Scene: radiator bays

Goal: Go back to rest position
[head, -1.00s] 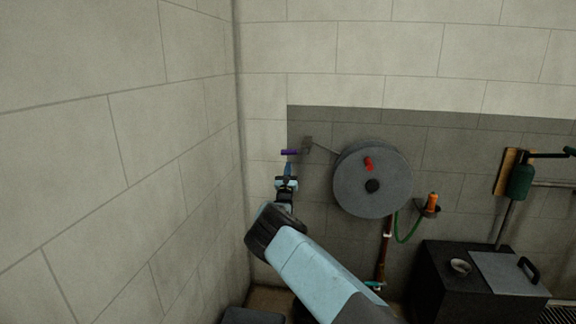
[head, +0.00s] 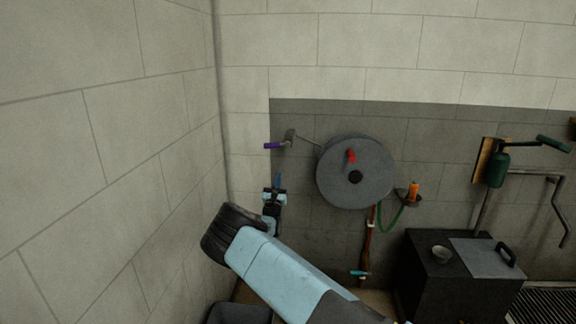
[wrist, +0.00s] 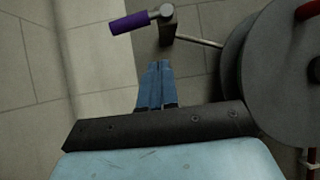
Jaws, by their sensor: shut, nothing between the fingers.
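My gripper (head: 277,181) is in front of the grey wall panel, left of the round grey drum and below the purple-handled lever. In the wrist view its two blue fingers (wrist: 156,85) lie together with nothing between them. The lever's purple handle (head: 274,146) sticks out to the left, and it also shows in the wrist view (wrist: 130,23), above and left of the fingertips. The fingers look apart from the lever. My blue and black arm reaches up from the bottom of the head view and hides part of the floor and wall.
The grey drum (head: 355,173) with a red knob (head: 351,156) is close on the right. An orange bottle (head: 413,191) and green hose (head: 389,218) hang beside it. A dark cabinet (head: 450,285) holds a small bowl (head: 441,254). A pale side wall (head: 110,160) stands close on the left.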

